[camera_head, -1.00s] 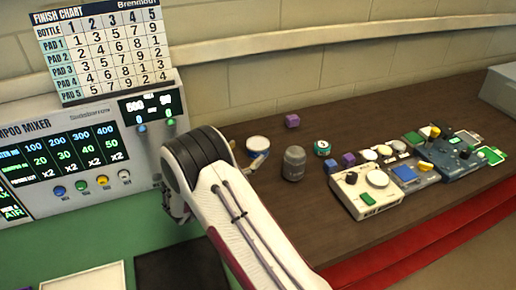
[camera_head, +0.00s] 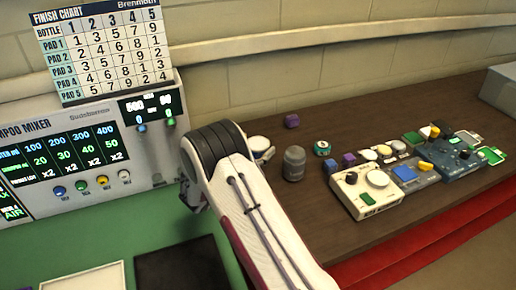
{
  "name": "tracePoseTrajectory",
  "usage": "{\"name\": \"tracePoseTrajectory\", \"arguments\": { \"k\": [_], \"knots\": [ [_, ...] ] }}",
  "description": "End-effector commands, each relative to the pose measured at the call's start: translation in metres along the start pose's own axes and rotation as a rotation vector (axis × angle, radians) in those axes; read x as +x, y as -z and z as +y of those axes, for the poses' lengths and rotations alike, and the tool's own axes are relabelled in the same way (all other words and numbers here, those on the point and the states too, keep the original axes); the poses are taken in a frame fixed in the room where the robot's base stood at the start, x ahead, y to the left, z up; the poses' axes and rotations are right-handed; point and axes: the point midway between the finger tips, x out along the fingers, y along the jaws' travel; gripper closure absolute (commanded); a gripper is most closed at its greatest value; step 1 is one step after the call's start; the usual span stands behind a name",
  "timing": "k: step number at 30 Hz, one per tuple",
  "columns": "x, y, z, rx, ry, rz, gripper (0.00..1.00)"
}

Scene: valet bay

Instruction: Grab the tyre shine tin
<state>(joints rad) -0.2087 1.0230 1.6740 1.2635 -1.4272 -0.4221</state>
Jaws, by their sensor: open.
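No label reading tyre shine can be made out, so I cannot tell which container is that tin. A round white-topped tin (camera_head: 259,143) stands on the brown bench, partly hidden behind my arm. A grey jar (camera_head: 293,164) stands upright to its right. A small teal round tin (camera_head: 322,148) sits further right. My gripper (camera_head: 190,195) shows only in part below the dark wrist joint, left of these containers and apart from them. It is open; its fingertips are mostly hidden.
The shampoo mixer panel (camera_head: 90,150) and finish chart (camera_head: 105,50) are at left. A black mat (camera_head: 180,265) lies in front.

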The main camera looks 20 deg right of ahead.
Motion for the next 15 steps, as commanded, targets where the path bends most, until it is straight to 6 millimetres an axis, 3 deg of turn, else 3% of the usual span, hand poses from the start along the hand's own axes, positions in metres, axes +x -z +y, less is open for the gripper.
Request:
{"name": "tracePoseTrajectory", "arguments": {
  "k": [11, 12, 15],
  "knots": [
    [-0.0003, -0.0002, 0.0001, 0.0, 0.0, 0.0, 0.27],
    [-0.0003, -0.0002, 0.0001, 0.0, 0.0, 0.0, 0.3],
    [-0.0003, -0.0002, 0.0001, 0.0, 0.0, 0.0, 0.56]
  ]
}}
